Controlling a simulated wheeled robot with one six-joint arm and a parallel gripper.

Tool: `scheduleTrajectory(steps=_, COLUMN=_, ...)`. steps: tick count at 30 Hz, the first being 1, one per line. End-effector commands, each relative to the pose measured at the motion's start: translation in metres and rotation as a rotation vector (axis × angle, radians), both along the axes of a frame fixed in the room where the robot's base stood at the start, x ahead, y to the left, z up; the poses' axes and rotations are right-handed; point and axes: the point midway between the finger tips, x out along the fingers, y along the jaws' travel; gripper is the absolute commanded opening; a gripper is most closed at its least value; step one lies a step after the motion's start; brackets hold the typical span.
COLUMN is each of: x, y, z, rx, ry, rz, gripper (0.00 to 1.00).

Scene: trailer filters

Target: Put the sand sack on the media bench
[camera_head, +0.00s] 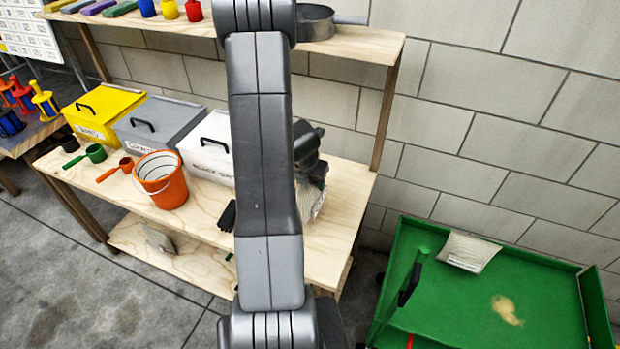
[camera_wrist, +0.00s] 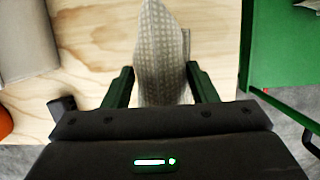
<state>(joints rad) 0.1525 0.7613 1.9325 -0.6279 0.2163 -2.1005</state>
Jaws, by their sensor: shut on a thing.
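My gripper (camera_head: 314,180) is over the right end of the wooden media bench (camera_head: 345,205). In the wrist view my gripper (camera_wrist: 160,75) is shut on a pale woven sack (camera_wrist: 162,50), with one finger on each side. The sack stands out beyond the fingertips with bare wood around it. In the head view only a strip of the held sack (camera_head: 313,206) shows beside my arm. I cannot tell whether it touches the bench top. No label on it is readable.
Yellow (camera_head: 103,112), grey (camera_head: 158,130) and white (camera_head: 208,147) lidded bins and an orange bucket (camera_head: 162,180) stand left of my arm. A shelf (camera_head: 345,42) runs above. A green tray table (camera_head: 455,310) at right bears another pale sack (camera_head: 468,252) and spilled sand.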

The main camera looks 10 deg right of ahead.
Motion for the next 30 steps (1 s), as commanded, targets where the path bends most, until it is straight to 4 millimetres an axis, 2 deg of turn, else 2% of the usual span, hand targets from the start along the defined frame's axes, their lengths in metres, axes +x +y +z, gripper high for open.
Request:
scheduleTrajectory(steps=3, x=0.0008, y=-0.0002, z=-0.0076, rx=0.000, ry=-0.004, rz=0.001, gripper=0.00)
scheduleTrajectory(steps=16, x=0.0011, y=-0.0001, z=-0.0107, rx=-0.001, ry=-0.003, rz=0.000, gripper=0.00)
scheduleTrajectory(steps=17, x=0.0000, y=0.0000, z=-0.0120, rx=0.000, ry=0.000, rz=0.000, gripper=0.54)
scheduleTrajectory(steps=20, x=0.0000, y=0.0000, z=-0.0112, rx=0.000, ry=0.000, rz=0.000, gripper=0.74)
scheduleTrajectory(steps=30, x=0.0001, y=0.0001, z=-0.0086, rx=0.000, ry=0.000, rz=0.000, gripper=0.74)
